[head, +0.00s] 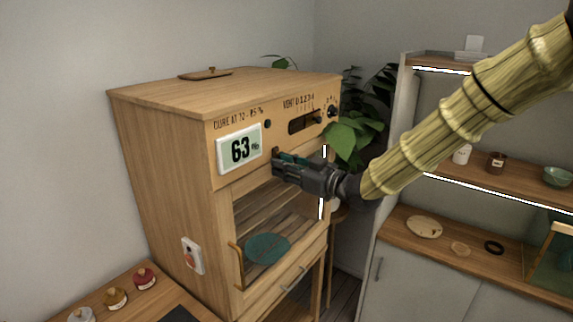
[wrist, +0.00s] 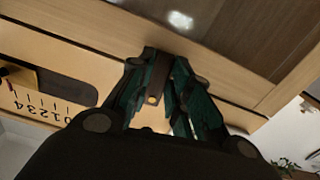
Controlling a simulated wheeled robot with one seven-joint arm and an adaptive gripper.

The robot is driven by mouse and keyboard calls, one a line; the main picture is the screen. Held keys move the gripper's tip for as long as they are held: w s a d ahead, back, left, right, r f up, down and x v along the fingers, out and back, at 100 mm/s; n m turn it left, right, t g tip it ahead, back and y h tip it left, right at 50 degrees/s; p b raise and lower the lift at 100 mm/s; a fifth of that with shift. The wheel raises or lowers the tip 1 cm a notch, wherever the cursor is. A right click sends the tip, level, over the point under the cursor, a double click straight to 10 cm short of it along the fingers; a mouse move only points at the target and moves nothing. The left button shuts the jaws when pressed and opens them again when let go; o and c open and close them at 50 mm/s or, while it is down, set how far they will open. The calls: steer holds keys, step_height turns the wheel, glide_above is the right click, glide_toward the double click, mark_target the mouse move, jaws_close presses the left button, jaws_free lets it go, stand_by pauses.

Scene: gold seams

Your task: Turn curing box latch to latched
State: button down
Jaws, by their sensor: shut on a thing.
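The curing box (head: 165,170) is a wooden cabinet with a display reading 63% on its front panel. My gripper (head: 279,161) reaches in from the right to the lower edge of that panel, just right of the display. In the wrist view, my gripper (wrist: 165,72) has its teal-lined fingers shut around a small dark piece, the latch (wrist: 180,73), at the seam between panel and door. The glazed door (head: 236,222) below looks shut, with a teal round piece visible inside.
A vent slider (head: 305,122) and a dark knob (head: 332,111) sit on the panel above my gripper. A plant (head: 352,140) stands close behind the box. Shelves (head: 490,190) with small items are at the right. Small jars (head: 116,298) stand on the lower left table.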

steer(key=shift+s+a+f+m, duration=0.1)
steer(key=shift+s+m, duration=0.05)
steer(key=shift+m, duration=0.35)
stand_by(0.3)
steer(key=c, duration=1.3)
jaws_free()
steer(key=shift+s, duration=0.1)
steer(key=v, duration=1.2)
